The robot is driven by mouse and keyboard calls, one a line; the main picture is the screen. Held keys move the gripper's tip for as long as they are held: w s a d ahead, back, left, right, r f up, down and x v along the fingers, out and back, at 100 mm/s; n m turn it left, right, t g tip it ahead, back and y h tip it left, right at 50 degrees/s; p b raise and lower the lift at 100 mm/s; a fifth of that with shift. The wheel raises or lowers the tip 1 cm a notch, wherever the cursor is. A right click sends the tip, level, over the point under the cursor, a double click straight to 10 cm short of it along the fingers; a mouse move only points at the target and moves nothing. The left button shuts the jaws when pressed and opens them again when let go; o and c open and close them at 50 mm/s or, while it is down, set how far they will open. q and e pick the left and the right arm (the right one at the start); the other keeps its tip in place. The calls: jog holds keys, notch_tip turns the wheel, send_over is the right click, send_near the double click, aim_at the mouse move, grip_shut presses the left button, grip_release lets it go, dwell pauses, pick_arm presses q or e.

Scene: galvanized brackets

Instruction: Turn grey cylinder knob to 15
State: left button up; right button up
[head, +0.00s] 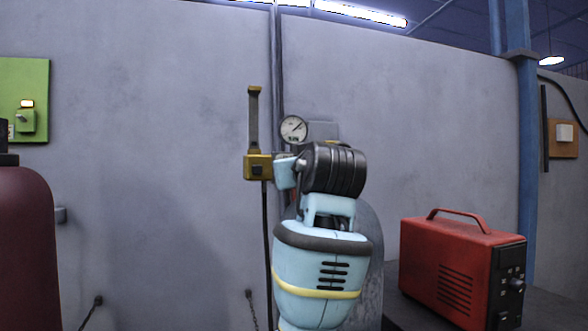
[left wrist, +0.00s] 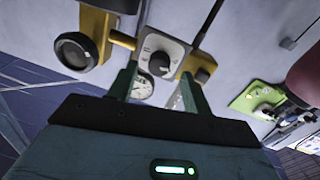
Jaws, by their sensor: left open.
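A dark round knob (left wrist: 158,62) sits on a pale plate with scale marks in the left wrist view. The marks are too small to read, so I cannot tell its setting. My left gripper (left wrist: 160,74) is open, its two teal fingers apart with the knob in line between their tips. I cannot tell how far the tips are from it. A round white gauge (left wrist: 143,88) shows between the fingers; it also shows in the head view (head: 294,129). The grey cylinder (head: 371,262) is mostly hidden behind my arm, which also hides the knob and gripper there.
Yellow fittings (head: 258,167) are beside the gauge. A yellow part with a black round end (left wrist: 75,50) is close to the left finger. A red machine (head: 455,265) stands at right, a maroon cylinder (head: 27,240) at left. A green panel (head: 30,75) hangs on the wall.

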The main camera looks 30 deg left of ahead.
pick_arm(q)
jog(key=shift+x, duration=1.15)
jog(key=c, duration=1)
jog(key=m+g, duration=0.1)
jog(key=m, duration=1)
jog(key=m+g, duration=0.1)
jog(key=m, duration=1)
jog(key=shift+w+d+y, duration=0.15)
jog(key=shift+w+y, duration=0.05)
jog(key=shift+y, duration=0.2)
jog(key=shift+m, duration=0.3)
